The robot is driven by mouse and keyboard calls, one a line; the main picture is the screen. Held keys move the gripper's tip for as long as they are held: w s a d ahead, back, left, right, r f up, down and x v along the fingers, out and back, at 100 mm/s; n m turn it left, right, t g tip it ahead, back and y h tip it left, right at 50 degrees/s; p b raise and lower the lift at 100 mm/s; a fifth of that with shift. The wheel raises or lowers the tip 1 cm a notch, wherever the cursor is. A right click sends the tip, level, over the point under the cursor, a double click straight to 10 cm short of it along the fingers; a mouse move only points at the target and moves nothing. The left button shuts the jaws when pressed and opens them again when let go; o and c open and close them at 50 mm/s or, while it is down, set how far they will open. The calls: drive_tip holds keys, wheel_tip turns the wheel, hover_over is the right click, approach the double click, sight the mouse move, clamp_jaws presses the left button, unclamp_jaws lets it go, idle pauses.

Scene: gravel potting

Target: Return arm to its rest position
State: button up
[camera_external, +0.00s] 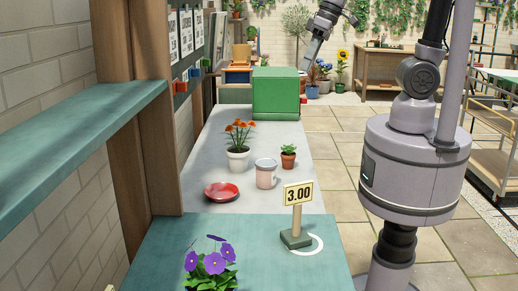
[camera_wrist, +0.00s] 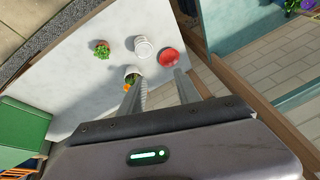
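My gripper (camera_external: 306,62) is raised at the top of the external view, above and behind the green box, clear of the bench. In the wrist view my gripper (camera_wrist: 160,82) has its two fingers apart with nothing between them. On the pale bench (camera_external: 215,160) stand a white pot with orange flowers (camera_external: 238,160), a lidded pale jar (camera_external: 265,174), a small potted green plant (camera_external: 288,158) and a red saucer (camera_external: 221,191). All are apart from my gripper. In the wrist view one finger overlaps the flower pot (camera_wrist: 132,73) and partly hides it.
A green box (camera_external: 276,93) stands at the bench's far end. A shelf (camera_external: 75,135) juts out at left. Tiled floor is open at right.

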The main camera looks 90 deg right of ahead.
drive_tip(key=s+a+m+t+y, duration=0.1)
drive_tip(key=s+a, duration=0.2)
drive_tip(key=s, duration=0.7)
drive_tip(key=shift+s+a+f, duration=0.2)
drive_tip(key=shift+a+f, duration=0.2)
